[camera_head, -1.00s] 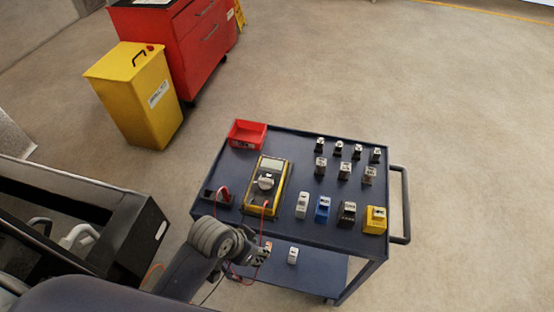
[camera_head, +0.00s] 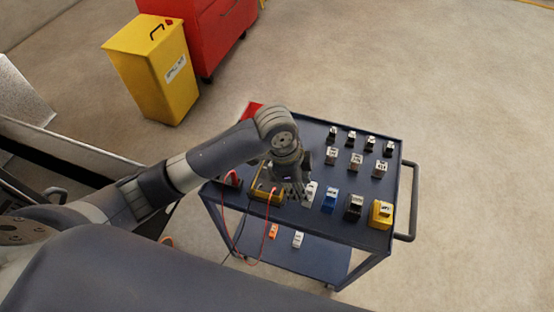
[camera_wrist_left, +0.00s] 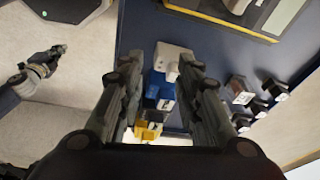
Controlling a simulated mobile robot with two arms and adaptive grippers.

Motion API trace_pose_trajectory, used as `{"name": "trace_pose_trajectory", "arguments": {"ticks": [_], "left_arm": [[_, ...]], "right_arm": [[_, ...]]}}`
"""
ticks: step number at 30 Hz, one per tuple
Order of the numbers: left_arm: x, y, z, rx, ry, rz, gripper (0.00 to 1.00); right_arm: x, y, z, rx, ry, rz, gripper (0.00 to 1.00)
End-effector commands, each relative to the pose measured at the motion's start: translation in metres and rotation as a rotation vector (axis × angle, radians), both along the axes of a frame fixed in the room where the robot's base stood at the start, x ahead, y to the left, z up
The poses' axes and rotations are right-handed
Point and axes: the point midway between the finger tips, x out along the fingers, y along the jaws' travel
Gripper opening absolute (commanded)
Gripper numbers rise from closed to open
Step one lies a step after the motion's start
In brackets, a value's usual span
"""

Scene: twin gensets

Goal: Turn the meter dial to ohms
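The yellow-edged meter (camera_head: 266,195) lies on the blue cart, and my left arm hides most of it in the head view. In the left wrist view the meter (camera_wrist_left: 222,18) is cut off by the top edge. A pale knob on it (camera_wrist_left: 237,5), apparently the dial, shows only in part, so its setting cannot be read. My left gripper (camera_head: 293,192) hangs over the cart beside the meter, on the side of the white block. In the left wrist view its fingers (camera_wrist_left: 160,68) are apart with nothing held between them. My right gripper (camera_wrist_left: 55,52) shows small over the floor; its fingers are unclear.
White (camera_head: 310,192), blue (camera_head: 330,201), dark (camera_head: 353,207) and yellow (camera_head: 381,214) blocks stand in a row right of my left gripper. Several small blocks stand behind. A red bin (camera_head: 252,110) is partly hidden. Red leads hang over the cart's front edge.

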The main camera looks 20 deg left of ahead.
Motion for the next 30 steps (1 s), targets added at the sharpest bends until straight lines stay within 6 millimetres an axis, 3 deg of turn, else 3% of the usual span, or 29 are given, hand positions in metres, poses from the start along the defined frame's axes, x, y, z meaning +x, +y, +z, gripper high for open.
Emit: {"name": "trace_pose_trajectory", "arguments": {"ticks": [9, 17, 23, 30], "left_arm": [[0.057, 0.062, 0.041, 0.191, 0.038, -0.168, 0.32], [0.073, 0.086, 0.058, 0.237, 0.062, -0.192, 0.32], [0.073, 0.087, 0.038, 0.239, 0.067, -0.192, 0.32], [0.073, 0.086, -0.008, 0.238, 0.066, -0.191, 0.32]], "right_arm": [[0.001, -0.003, 0.001, -0.004, -0.002, 0.001, 0.00], [0.001, -0.004, 0.002, -0.004, -0.002, 0.001, 0.00], [0.001, -0.004, 0.007, -0.004, -0.002, 0.000, 0.00], [0.001, -0.003, 0.016, -0.004, -0.002, 0.000, 0.00]]}}
